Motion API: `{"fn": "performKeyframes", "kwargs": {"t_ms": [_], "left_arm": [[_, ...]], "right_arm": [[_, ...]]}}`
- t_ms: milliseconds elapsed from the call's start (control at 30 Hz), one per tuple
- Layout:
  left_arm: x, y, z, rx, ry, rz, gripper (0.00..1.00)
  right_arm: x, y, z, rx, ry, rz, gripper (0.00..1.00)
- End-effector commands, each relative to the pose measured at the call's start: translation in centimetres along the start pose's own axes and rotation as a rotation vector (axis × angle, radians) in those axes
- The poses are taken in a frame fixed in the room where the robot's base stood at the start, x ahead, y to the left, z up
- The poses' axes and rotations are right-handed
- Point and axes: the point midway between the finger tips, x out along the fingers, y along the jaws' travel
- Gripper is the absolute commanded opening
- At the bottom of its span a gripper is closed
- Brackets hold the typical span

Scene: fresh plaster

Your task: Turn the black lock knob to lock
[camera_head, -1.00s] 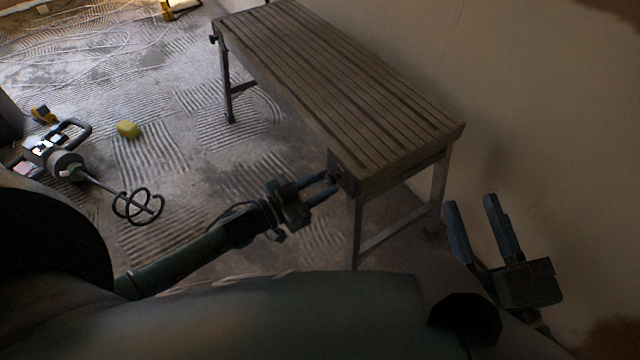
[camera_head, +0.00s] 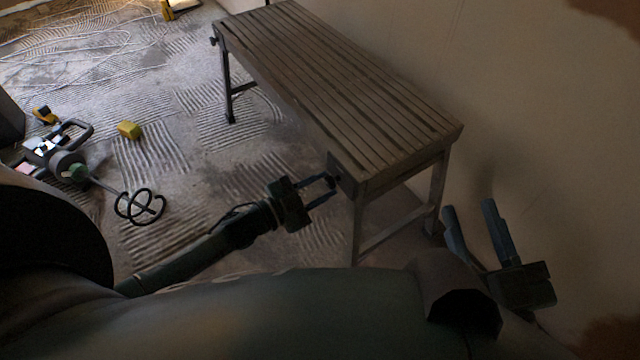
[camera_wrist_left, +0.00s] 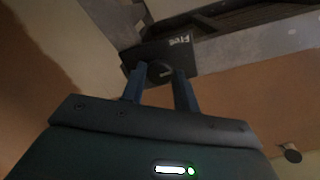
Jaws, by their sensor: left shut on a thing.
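The black lock knob (camera_wrist_left: 159,71) sits on a dark plate (camera_wrist_left: 178,56) with pale lettering at the near end of the slatted wooden bench. My left gripper (camera_head: 333,184) reaches the plate from the left. In the left wrist view its two blue fingers (camera_wrist_left: 160,77) stand on either side of the knob and are shut on it. The knob's pointing direction is too dark to read. In the head view the fingers and shadow mostly hide the knob. My right gripper (camera_head: 467,206) is open and empty, right of the bench, near the wall.
The slatted bench (camera_head: 330,80) stands on metal legs along the plain wall (camera_head: 540,120). A mixer with a wire paddle (camera_head: 140,206) and a yellow block (camera_head: 129,130) lie on the ridged floor at the left. The floor between them and the bench is clear.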

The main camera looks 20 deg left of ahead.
Motion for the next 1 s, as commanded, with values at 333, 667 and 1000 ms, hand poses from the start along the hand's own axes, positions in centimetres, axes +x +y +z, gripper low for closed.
{"fn": "performKeyframes", "kwargs": {"t_ms": [333,667,1000], "left_arm": [[-0.06,-0.01,0.02,0.329,0.0,0.0,0.07],[-0.06,-0.03,0.08,0.644,-0.001,0.0,0.07],[-0.08,0.0,0.11,0.967,-0.001,0.0,0.07]], "right_arm": [[0.0,0.06,0.48,-0.011,-0.015,0.0,0.36],[-0.06,0.07,0.51,-0.01,-0.011,-0.001,0.36],[-0.15,-0.01,0.24,0.006,0.003,-0.004,0.36]]}}
